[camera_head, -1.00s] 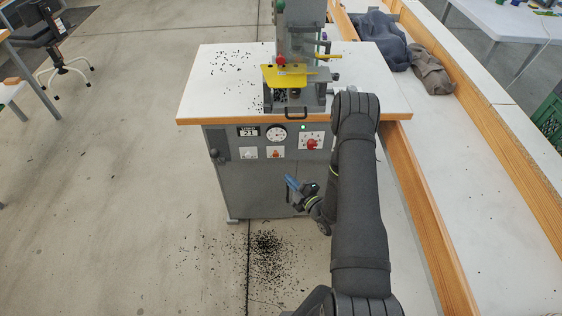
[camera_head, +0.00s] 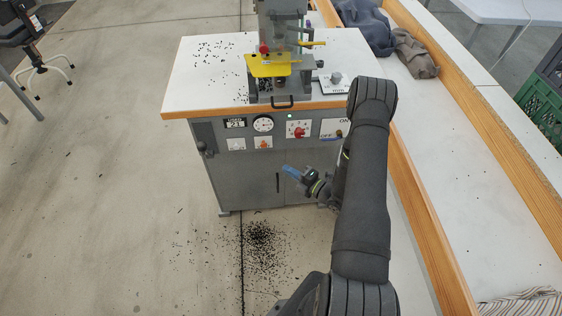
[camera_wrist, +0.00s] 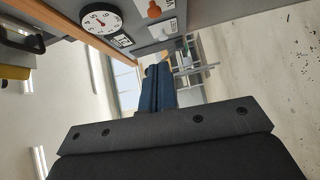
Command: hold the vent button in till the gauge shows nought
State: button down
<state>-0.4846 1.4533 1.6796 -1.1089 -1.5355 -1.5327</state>
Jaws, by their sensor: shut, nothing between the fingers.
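The press cabinet's front panel carries a round white gauge (camera_head: 263,124) with a dark rim. The gauge also shows in the wrist view (camera_wrist: 101,22), turned on its side; I cannot read its value surely. Below it are two small white plates, one with an orange button (camera_head: 263,143), the other a pale plate (camera_head: 237,144). My gripper (camera_head: 291,171), with blue fingers, is shut and empty, below and right of these plates, apart from the panel. Its fingers (camera_wrist: 157,88) show in the wrist view.
A red knob (camera_head: 298,131) and an ON/OFF plate (camera_head: 334,128) sit right of the gauge. A wood-edged bench (camera_head: 470,180) runs along the right. Open floor lies left.

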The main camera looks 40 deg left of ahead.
send_near(264, 143)
jog(key=s+a+f, duration=0.1)
jog(key=s+a, duration=0.2)
jog(key=s, duration=0.1)
jog(key=shift+w+a+f, duration=0.1)
jog(key=shift+w+a, duration=0.55)
jog(key=shift+a, duration=0.15)
jog(key=shift+w+a+f, duration=0.1)
jog(key=shift+w+a, duration=0.55)
jog(key=shift+a, duration=0.2)
